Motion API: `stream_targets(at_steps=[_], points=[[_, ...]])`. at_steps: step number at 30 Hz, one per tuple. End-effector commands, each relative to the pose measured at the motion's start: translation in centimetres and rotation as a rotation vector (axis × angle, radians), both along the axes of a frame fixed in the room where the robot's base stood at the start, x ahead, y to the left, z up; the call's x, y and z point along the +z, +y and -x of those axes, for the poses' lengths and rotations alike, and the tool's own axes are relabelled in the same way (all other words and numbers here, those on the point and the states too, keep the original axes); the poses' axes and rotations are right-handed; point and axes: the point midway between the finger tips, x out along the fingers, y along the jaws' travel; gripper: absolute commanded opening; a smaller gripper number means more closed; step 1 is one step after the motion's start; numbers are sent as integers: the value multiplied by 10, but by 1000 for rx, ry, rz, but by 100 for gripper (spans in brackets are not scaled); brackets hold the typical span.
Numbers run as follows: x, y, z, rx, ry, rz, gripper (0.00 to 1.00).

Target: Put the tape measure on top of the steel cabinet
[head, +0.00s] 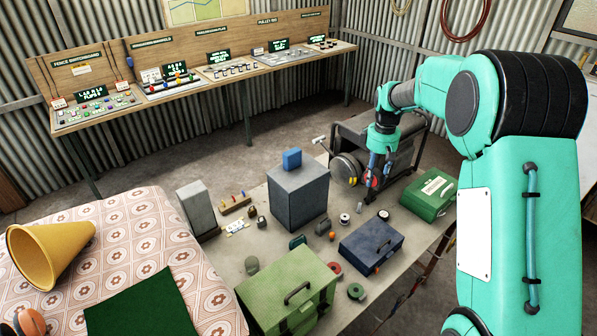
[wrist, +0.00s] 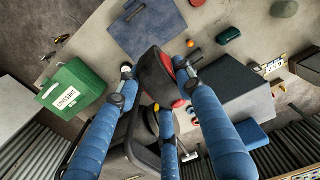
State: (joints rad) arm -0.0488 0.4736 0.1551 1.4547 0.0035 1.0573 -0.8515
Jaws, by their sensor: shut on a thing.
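My gripper (head: 373,188) hangs above the far right part of the bench, its blue fingers closed around a dark, rounded thing with red edges, which I take to be the tape measure (wrist: 155,76). In the wrist view my gripper (wrist: 160,72) has this thing between its fingertips. It is held clear of the bench; its far side is hidden. The steel cabinet (head: 297,203) is a grey box on the bench, left of my gripper in the head view. It also shows at the right of the wrist view (wrist: 236,92). A blue block (head: 291,159) stands on its top.
A green case (head: 430,194) stands right of my gripper, and a dark blue box (head: 371,246) nearer. A green toolbox (head: 288,292) is at the front. Small parts lie between them. The cabinet top is free around the block.

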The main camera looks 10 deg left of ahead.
Motion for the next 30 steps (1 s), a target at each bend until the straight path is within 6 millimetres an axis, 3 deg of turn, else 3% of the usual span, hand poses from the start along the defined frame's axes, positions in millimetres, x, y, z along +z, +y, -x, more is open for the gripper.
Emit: stream_targets(at_steps=[21,30], points=[[1,155,6,1078,-1,2,1],[1,202,14,1417,-1,3,1]])
